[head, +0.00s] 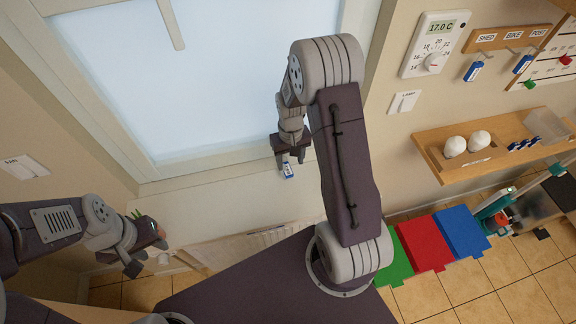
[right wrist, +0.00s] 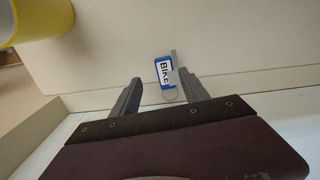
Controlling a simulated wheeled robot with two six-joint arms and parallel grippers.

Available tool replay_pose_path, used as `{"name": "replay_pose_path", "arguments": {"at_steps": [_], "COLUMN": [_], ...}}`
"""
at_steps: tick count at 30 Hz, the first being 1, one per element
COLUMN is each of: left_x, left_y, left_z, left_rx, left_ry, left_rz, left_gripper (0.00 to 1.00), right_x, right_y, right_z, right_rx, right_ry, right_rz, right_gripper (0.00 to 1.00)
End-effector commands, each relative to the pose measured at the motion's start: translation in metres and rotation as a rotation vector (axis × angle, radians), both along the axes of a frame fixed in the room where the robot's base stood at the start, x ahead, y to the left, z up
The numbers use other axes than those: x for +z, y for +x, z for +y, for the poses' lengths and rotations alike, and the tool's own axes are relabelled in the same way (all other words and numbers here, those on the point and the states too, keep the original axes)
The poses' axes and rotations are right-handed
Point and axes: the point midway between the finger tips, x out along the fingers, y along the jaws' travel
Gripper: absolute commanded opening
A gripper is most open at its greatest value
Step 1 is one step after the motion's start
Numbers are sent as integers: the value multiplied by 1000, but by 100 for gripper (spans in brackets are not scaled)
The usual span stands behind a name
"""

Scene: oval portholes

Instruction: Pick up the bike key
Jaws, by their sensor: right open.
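The bike key, with a blue tag and a white label reading BIKE (right wrist: 164,73), lies on a pale surface in the right wrist view. Its metal ring and key show beside the tag. In the head view its blue tag (head: 288,171) shows at the window sill, just below my right gripper (head: 290,162). My right gripper is open, its fingers on either side of the tag, with visible gaps to it in the right wrist view (right wrist: 160,80). My left gripper (head: 146,252) is at the far left, low by the sill; its jaws are unclear.
A key rack (head: 507,38) labelled SHED, BIKE and POST hangs on the right wall, with blue tags (head: 473,71) below it. A shelf (head: 490,160) with bulbs is underneath. The sill (head: 225,205) runs below the window. A yellow object (right wrist: 38,18) stands upper left in the right wrist view.

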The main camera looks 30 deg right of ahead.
Motion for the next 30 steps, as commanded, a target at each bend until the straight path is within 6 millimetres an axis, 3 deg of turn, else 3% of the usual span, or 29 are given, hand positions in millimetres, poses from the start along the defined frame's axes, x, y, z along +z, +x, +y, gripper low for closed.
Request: {"name": "replay_pose_path", "arguments": {"at_steps": [3, 7, 14, 15, 21, 30], "left_x": [16, 18, 17, 17, 17, 18], "left_y": [0, 0, 0, 0, 0, 0], "left_z": [0, 0, 0, 0, 0, 0], "left_rx": [0, 0, 0, 0, 0, 0], "left_ry": [0, 0, 0, 0, 0, 0], "left_rz": [-1, -1, 0, 0, 0, 0], "left_gripper": [36, 36, 36, 36, 36, 36], "right_x": [-17, -37, -42, -42, -42, -41], "right_y": [-3, -2, -1, -1, -1, -1], "right_z": [-1, 0, -1, -1, 0, 0], "right_rx": [0, 0, 0, 0, 0, 0], "right_ry": [2, 1, 0, 0, 0, 0], "right_rz": [9, 6, 2, 2, 2, 2], "right_gripper": [53, 53, 53, 50, 0, 0]}}
